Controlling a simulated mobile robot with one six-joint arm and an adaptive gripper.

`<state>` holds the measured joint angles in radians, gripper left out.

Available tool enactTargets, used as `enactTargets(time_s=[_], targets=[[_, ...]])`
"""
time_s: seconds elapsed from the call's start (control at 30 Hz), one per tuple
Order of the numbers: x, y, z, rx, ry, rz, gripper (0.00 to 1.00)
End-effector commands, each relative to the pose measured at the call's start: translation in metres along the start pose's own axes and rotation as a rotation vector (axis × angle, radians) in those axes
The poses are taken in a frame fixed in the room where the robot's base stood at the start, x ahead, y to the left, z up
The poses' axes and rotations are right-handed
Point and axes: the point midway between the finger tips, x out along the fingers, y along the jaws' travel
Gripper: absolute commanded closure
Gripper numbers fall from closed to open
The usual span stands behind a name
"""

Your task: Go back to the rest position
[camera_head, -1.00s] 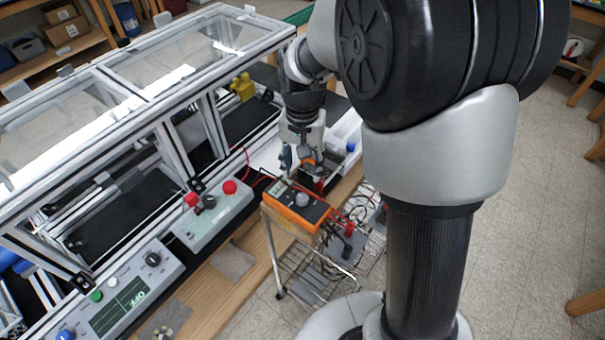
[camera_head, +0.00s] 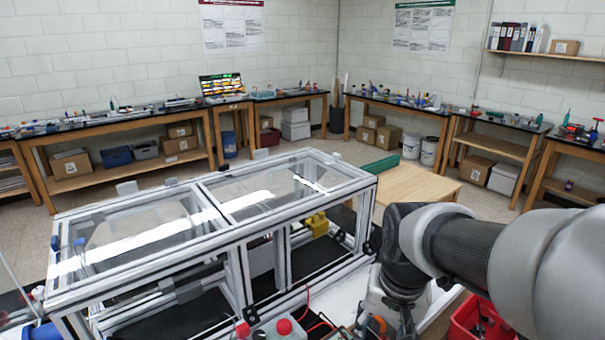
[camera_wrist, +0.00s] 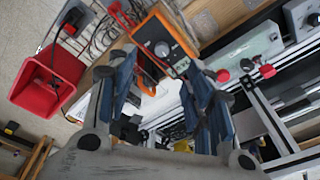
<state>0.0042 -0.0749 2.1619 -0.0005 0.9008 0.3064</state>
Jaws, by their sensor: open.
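My gripper (camera_head: 388,322) is low in the head view, to the right of the aluminium extrusion frame (camera_head: 240,245). Its lower part is cut off by the picture's bottom edge. In the wrist view my gripper (camera_wrist: 160,72) shows two blue-faced fingers spread apart, with nothing held between them. An orange multimeter (camera_wrist: 163,40) lies beyond the fingers, with clear space to them hard to judge.
A red bin (camera_wrist: 47,78) stands at left in the wrist view, also in the head view (camera_head: 480,322). A grey control box (camera_wrist: 250,45) with red knobs is at right. Workbenches line the walls.

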Motion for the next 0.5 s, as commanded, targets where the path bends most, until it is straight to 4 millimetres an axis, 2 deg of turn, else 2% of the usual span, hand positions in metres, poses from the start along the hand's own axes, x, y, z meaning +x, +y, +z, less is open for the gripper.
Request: enactTargets(time_s=[0.03,0.13,0.3,0.5], targets=[[-0.009,0.005,0.015,-0.031,0.034,-0.01,0.52],[-0.023,0.014,0.045,-0.101,0.089,-0.023,0.52],[-0.032,0.029,0.092,-0.209,0.176,-0.036,0.52],[-0.03,0.039,0.125,-0.289,0.24,-0.039,0.52]])
